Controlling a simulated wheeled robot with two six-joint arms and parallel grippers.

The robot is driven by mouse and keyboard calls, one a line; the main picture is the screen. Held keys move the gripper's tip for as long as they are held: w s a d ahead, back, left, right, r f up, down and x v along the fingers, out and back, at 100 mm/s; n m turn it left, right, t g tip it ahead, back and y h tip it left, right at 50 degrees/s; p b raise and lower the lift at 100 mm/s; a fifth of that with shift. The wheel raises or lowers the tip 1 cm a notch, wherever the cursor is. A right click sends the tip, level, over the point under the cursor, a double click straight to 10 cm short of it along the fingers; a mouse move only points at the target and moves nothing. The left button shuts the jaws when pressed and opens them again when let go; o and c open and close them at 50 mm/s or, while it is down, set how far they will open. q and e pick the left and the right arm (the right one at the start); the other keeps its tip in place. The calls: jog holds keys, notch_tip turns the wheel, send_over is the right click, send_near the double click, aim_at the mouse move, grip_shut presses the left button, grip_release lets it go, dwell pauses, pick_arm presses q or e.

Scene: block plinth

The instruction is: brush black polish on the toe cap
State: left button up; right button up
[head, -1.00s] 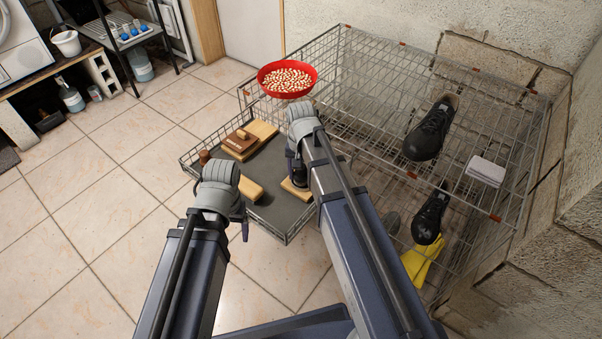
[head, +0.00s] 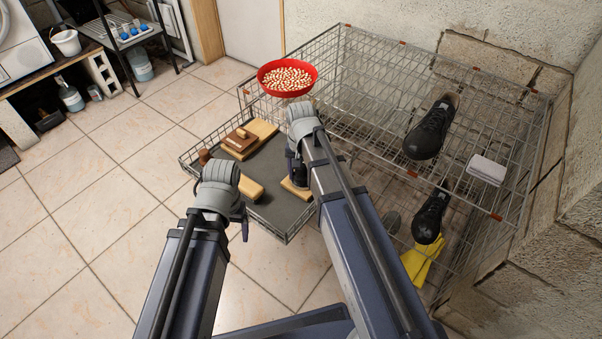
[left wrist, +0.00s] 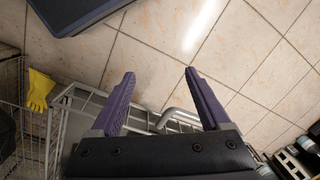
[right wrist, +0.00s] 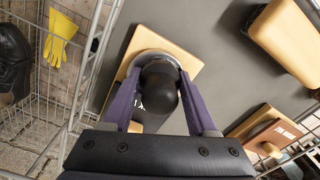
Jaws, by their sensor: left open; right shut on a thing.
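A black shoe (head: 428,130) rests on the upper wire shelf, with another black shoe (head: 430,217) lower down. My right gripper (right wrist: 161,78) is shut on a black, round-knobbed object (right wrist: 159,86), perhaps the polish brush. The object is upright above a pale wooden block (right wrist: 185,47), with a metallic round rim around it; whether it touches the block I cannot tell.
A wire tray with a grey mat (head: 280,208) sits below both arms. It holds a wooden brush (head: 250,190) and a brown-topped block (head: 238,142). A red bowl of beans (head: 287,80), a grey folded cloth (head: 486,170) and yellow gloves (head: 420,264) are around the wire rack.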

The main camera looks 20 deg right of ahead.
dwell(0.5)
notch_tip(320, 180, up, 7)
jog(key=p, duration=0.7)
dwell(0.6)
notch_tip(320, 180, up, 20)
jog(key=p, duration=2)
